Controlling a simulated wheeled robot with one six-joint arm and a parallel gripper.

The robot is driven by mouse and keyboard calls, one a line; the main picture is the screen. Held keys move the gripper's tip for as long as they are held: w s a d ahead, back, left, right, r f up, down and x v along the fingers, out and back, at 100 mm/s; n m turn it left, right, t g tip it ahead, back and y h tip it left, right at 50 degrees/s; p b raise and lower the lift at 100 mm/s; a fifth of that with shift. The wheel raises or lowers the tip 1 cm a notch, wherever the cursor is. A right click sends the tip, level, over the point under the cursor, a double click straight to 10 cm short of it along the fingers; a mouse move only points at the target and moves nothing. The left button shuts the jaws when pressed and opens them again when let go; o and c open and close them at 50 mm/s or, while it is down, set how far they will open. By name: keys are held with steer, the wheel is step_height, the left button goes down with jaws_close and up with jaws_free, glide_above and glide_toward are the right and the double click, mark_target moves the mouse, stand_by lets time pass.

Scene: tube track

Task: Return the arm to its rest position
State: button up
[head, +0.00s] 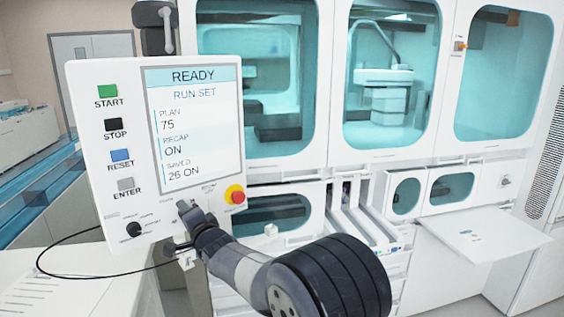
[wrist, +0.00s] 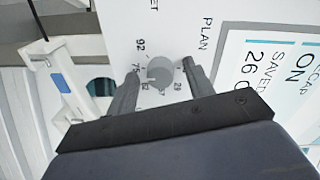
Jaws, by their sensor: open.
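My gripper (wrist: 160,88) shows in the wrist view with its two fingers apart, one on each side of a round grey knob (wrist: 160,72) on the white control panel. Numbers and the word PLAN are printed around the knob. I cannot tell whether the fingers touch it. The panel's screen (head: 192,120) reads READY, RUN SET, PLAN 75, RECAP ON, SAVED 26 ON.
A red emergency button (head: 236,194) on a yellow base sits close above my wrist. A black cable (head: 50,275) loops below the panel. A cabinet with tinted windows (head: 392,80) stands behind, and a white shelf (head: 485,238) juts out at right.

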steer(key=shift+s+d+f+n+t+b, duration=0.15)
steer(key=shift+s+d+n+b, duration=0.25)
steer(key=shift+n, duration=1.7)
steer(key=shift+s+d+r+n+t+b, duration=0.15)
steer(key=shift+s+n+b, duration=0.35)
steer(key=shift+n, duration=1.6)
steer(key=shift+s+d+f+n+t+b, duration=0.1)
steer(key=shift+s+d+n+b, duration=0.3)
steer(key=shift+n, duration=1.7)
